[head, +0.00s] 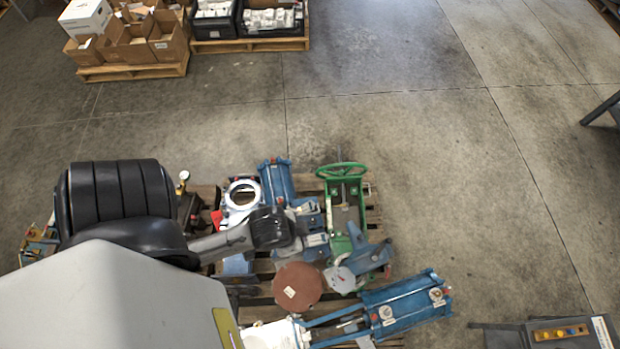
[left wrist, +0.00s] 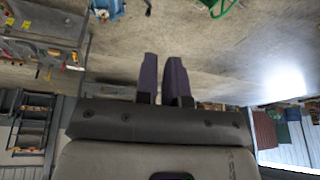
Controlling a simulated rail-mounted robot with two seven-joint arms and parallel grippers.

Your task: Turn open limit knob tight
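The pallet (head: 385,262) of valves and actuators lies below me. I cannot tell which part is the open limit knob. A blue actuator (head: 405,303) lies at the pallet's front right, and another blue cylinder (head: 276,180) stands at its back. My left gripper (left wrist: 161,58) shows in the left wrist view with two dark purple fingers a narrow gap apart, nothing between them. It points over bare floor, apart from the pallet parts. Its fingers do not show in the head view, where my arm covers the pallet's left side. My right gripper is out of view.
A green handwheel (head: 342,170) rises at the pallet's back, and a rusty disc (head: 297,287) lies at its front. A cart with buttons (head: 560,333) stands at lower right. Boxes on a pallet (head: 140,72) stand at the back.

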